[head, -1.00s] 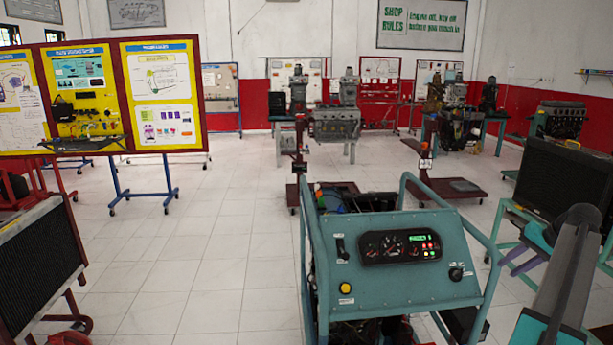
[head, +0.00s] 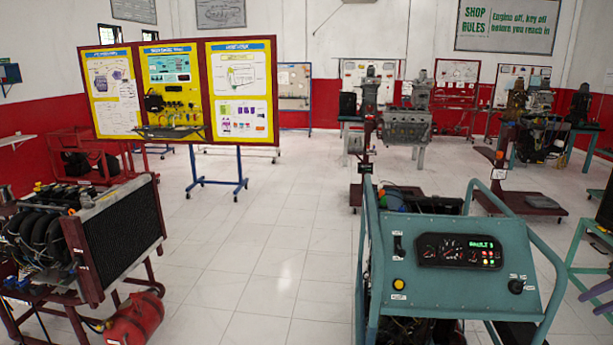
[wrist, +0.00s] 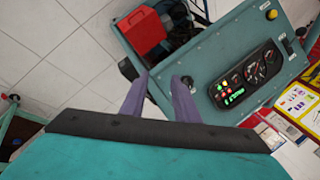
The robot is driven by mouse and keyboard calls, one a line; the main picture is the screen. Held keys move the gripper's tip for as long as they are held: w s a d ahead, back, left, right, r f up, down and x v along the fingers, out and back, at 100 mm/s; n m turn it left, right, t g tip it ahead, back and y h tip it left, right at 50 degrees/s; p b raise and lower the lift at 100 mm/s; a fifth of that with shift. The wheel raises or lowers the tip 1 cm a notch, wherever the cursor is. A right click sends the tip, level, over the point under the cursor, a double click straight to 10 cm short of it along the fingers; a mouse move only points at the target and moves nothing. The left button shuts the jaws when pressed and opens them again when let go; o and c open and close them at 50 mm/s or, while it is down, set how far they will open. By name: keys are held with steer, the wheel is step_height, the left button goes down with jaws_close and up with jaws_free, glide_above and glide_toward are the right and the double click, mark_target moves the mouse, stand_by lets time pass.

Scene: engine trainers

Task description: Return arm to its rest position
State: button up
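My gripper (wrist: 160,82) shows two purple fingers apart in the wrist view, with nothing visible held between them. Part of its purple fingers also shows at the right edge of the head view (head: 597,298). The teal engine trainer (head: 455,292) stands front right in the head view, its dash panel facing me. Its gauge cluster (head: 459,251) is lit, with green text and red lights. A black knob (head: 516,286) sits right of the gauges, and a yellow button (head: 398,284) lower left. In the wrist view the panel (wrist: 215,95) lies beyond the fingers; the exact gap is unclear.
A radiator engine stand (head: 125,235) with a red tank (head: 137,320) stands at left. A yellow poster board (head: 240,95) on blue legs is behind it. More engine stands (head: 405,125) line the back. White tiled floor (head: 270,260) is clear between the left stand and the teal trainer.

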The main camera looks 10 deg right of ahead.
steer(key=w+a+f+n+g+y, duration=0.1)
steer(key=w+a+f, duration=0.4)
steer(key=a+f, duration=0.4)
steer(key=w+a+f+n+g+y, duration=0.15)
steer(key=w+a+f, duration=0.25)
steer(key=a+f, duration=0.45)
steer(key=w+a+f+n+g, duration=0.1)
steer(key=w+a+f, duration=0.4)
steer(key=a+f, duration=0.4)
steer(key=a+f+g, duration=0.2)
steer(key=a+f, duration=0.6)
steer(key=a, duration=0.5)
steer(key=s+a+f+n+g, duration=0.2)
steer(key=s+a+f, duration=0.35)
steer(key=a, duration=0.45)
steer(key=s+a+f+n+g, duration=0.2)
steer(key=s+a+f, duration=0.3)
steer(key=a, duration=0.5)
steer(key=s+a+f+n+h, duration=0.1)
steer(key=s+a+f, duration=0.1)
steer(key=s, duration=0.3)
steer(key=s+a+f+n+g+h, duration=0.1)
steer(key=s+a+f, duration=0.2)
steer(key=s+a, duration=0.2)
steer(key=s+a+f+n+g+h, duration=0.1)
steer(key=s+a+f+n, duration=0.1)
steer(key=s, duration=0.4)
steer(key=shift+s+a+f, duration=0.25)
steer(key=shift+a+f, duration=0.15)
steer(key=shift+a, duration=0.5)
